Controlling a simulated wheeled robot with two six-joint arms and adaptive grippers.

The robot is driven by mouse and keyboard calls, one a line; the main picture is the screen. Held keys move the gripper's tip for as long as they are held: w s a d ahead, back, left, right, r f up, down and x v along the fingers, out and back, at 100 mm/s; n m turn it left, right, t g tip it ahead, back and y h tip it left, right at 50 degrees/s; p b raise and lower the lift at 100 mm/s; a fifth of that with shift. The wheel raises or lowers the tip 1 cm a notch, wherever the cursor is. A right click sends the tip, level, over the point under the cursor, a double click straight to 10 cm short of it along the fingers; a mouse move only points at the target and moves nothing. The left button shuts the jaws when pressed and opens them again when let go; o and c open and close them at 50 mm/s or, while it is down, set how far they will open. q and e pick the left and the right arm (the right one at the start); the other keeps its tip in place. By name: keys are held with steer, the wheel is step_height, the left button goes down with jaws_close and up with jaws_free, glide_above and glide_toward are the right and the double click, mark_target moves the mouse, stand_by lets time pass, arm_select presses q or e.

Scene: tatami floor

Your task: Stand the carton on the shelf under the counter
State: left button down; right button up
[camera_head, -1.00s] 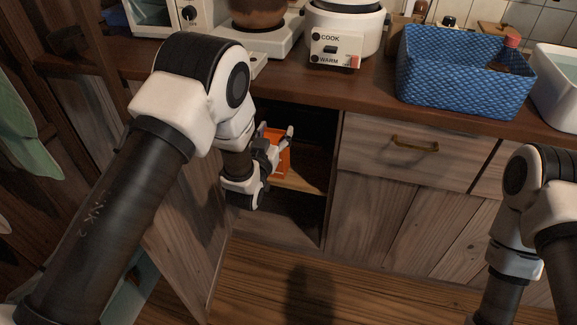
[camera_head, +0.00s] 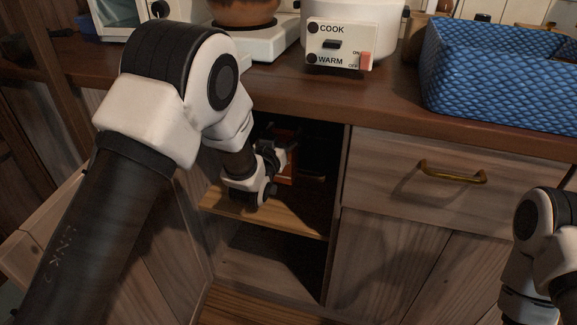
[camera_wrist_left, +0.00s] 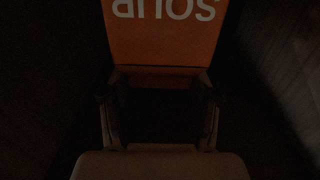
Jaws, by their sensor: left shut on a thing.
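The carton (camera_head: 287,170) is orange and shows only in part inside the dark cabinet, beyond my left gripper (camera_head: 278,158). In the left wrist view the carton (camera_wrist_left: 165,40) fills the upper middle with white lettering, and my left gripper (camera_wrist_left: 160,110) has a finger at each side of its near end. The left gripper is shut on the carton. The shelf (camera_head: 265,215) is a wooden board under the counter (camera_head: 300,100); the carton is above it, and I cannot tell whether it touches. My right gripper is out of view; only part of my right arm shows.
The open cabinet has a side wall (camera_head: 337,210) right of the carton and a lower compartment below. A drawer with a brass handle (camera_head: 452,172) is to the right. A rice cooker (camera_head: 345,40) and a blue basket (camera_head: 500,75) stand on the counter.

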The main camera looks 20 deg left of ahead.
arm_select(q)
step_height(320, 180, down, 9)
steer(key=b, duration=0.3)
steer(key=shift+s+f+b, duration=0.1)
steer(key=shift+b, duration=0.25)
steer(key=shift+f, duration=0.15)
steer(key=shift+c, duration=1.2)
jaws_free()
steer(key=shift+s, duration=0.25)
steer(key=s+p, duration=0.3)
steer(key=s, duration=0.8)
steer(key=shift+s+a, duration=0.25)
steer(key=shift+s, duration=0.1)
